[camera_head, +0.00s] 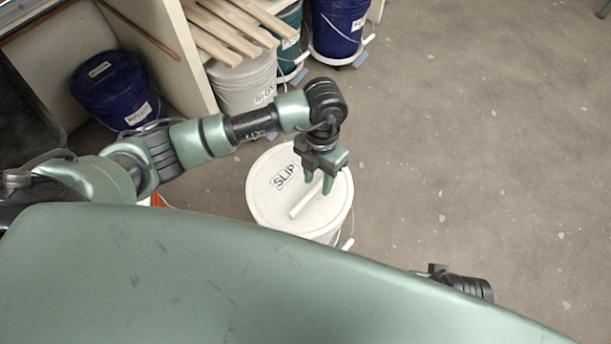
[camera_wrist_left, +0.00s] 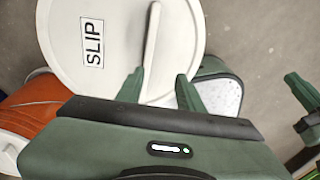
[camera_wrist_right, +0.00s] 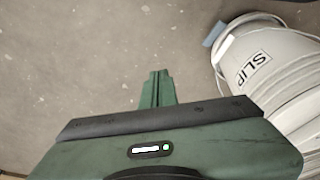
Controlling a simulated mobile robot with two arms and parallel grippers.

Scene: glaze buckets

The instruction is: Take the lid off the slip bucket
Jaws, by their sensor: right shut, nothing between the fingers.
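The white slip bucket (camera_wrist_right: 285,75) stands on the floor with its lid on. The round white lid (camera_head: 273,208) has a SLIP label and a raised bar handle (camera_head: 302,202). They also show in the left wrist view, lid (camera_wrist_left: 115,55) and handle (camera_wrist_left: 151,45). My left gripper (camera_head: 318,183) points down over the lid at the handle's far end. Its fingers (camera_wrist_left: 160,88) are open, with the handle's end lined up between them; whether they reach down beside it I cannot tell. My right gripper (camera_wrist_right: 157,82) is shut and empty, left of the bucket in the right wrist view.
An orange bucket (camera_wrist_left: 35,105) is close by the slip bucket. Blue buckets (camera_head: 112,88) (camera_head: 338,28), a teal bucket (camera_head: 290,45) and a pale bucket (camera_head: 243,82) stand around a shelf with wooden boards (camera_head: 228,30). The floor at right (camera_head: 480,150) is clear.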

